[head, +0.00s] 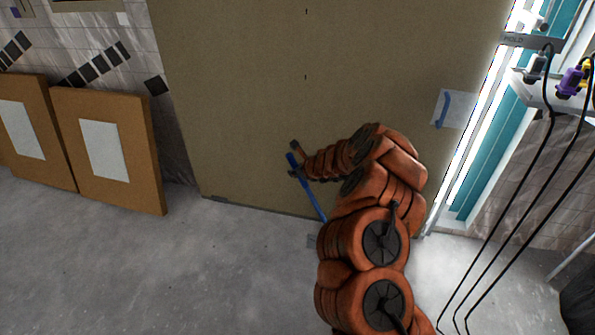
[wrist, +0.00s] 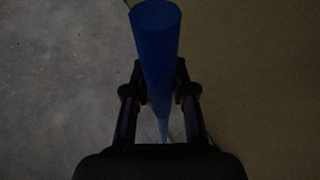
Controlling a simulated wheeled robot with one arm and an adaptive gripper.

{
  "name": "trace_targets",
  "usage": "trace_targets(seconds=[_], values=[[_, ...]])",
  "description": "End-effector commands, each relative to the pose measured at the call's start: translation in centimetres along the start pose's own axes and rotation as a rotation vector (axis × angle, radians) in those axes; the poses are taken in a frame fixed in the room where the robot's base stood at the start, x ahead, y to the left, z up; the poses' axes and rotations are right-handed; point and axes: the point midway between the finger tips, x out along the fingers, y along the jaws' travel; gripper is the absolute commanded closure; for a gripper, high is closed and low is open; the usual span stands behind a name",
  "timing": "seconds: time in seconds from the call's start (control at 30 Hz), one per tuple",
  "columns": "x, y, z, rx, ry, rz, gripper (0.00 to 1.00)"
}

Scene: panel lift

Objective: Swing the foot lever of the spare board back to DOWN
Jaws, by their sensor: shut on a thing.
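The foot lever (head: 312,194) is a blue bar at the foot of a large tan board (head: 245,80). It leans up and to the left from near the floor, in front of the board's lower part. My gripper (head: 293,166) is at the lever's upper end, at the end of my orange arm. In the wrist view, the blue lever (wrist: 156,45) runs between the two dark fingers of my gripper (wrist: 160,95), which are shut on it.
Two brown panels with white sheets (head: 105,150) lean on the tiled wall at left. A shelf with coloured tools (head: 562,85) and hanging black cables (head: 520,190) stand at right. Grey floor (head: 150,270) at front left is clear.

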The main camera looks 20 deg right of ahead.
Motion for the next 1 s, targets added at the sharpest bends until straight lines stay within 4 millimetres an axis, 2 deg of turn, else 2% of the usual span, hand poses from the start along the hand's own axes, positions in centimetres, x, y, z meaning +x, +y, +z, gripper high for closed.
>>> trace_targets(seconds=[0.57, 0.6, 0.83, 1.0], values=[[0.92, 0.63, -0.12, -0.007, 0.021, -0.001, 1.0], [0.94, 0.69, -0.1, -0.008, 0.021, 0.0, 0.74], [0.84, 0.45, -0.09, -0.006, 0.02, -0.003, 0.5], [0.7, 0.06, -0.22, -0.003, 0.021, -0.009, 0.48]])
